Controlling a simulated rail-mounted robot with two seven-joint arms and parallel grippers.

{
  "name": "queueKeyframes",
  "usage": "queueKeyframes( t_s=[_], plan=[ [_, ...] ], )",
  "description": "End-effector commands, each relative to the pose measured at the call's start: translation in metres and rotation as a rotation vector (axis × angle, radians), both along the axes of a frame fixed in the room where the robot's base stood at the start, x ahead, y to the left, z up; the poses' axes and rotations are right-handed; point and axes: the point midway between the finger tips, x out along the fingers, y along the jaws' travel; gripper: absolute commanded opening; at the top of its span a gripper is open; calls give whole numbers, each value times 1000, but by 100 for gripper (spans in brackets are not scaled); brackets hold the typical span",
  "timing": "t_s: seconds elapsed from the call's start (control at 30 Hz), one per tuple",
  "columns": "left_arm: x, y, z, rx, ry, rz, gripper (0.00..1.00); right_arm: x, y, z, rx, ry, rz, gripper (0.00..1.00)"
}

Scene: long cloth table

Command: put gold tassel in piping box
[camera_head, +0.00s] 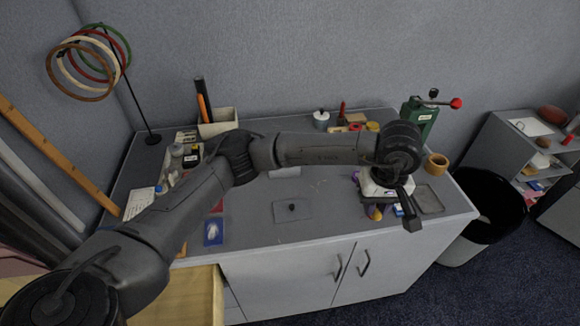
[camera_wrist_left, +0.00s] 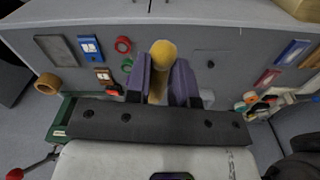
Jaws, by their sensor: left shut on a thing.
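My left gripper (camera_head: 374,207) hangs over the right part of the cabinet top in the head view. In the left wrist view, its purple-padded fingers (camera_wrist_left: 160,84) are shut on the gold tassel (camera_wrist_left: 161,53), whose rounded yellow end sticks out between them. In the head view only a small yellowish bit of the tassel (camera_head: 376,214) shows below my wrist. I cannot tell which container is the piping box; an open box of small items (camera_head: 192,155) stands at the left of the top, partly behind my arm. My right gripper is not in view.
A grey tray (camera_head: 429,199), a tan tape roll (camera_head: 436,164) and a green press (camera_head: 419,115) are near my gripper. A dark flat plate with a knob (camera_head: 292,210) lies mid-top. A black bin (camera_head: 483,205) stands right.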

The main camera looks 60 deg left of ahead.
Motion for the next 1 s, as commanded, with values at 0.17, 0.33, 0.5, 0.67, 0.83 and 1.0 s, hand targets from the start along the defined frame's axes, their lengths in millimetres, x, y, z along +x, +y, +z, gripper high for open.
queueKeyframes(
  t_s=[0.17, 0.33, 0.5, 0.67, 0.83, 1.0],
  plan=[
    [23, 23, 6, -2, 3, 562, 0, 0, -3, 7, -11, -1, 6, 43],
    [42, 48, 7, -1, 2, 1104, 0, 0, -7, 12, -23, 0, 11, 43],
    [57, 78, 5, -1, 1, 1650, 0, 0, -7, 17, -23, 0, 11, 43],
    [66, 108, 0, 1, 1, 2164, 0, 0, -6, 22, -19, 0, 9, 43],
    [72, 141, -10, 2, -2, 2709, 0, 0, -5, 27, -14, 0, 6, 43],
    [72, 175, -23, -3, 5, -3033, 0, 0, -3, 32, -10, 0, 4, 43]
  ],
)
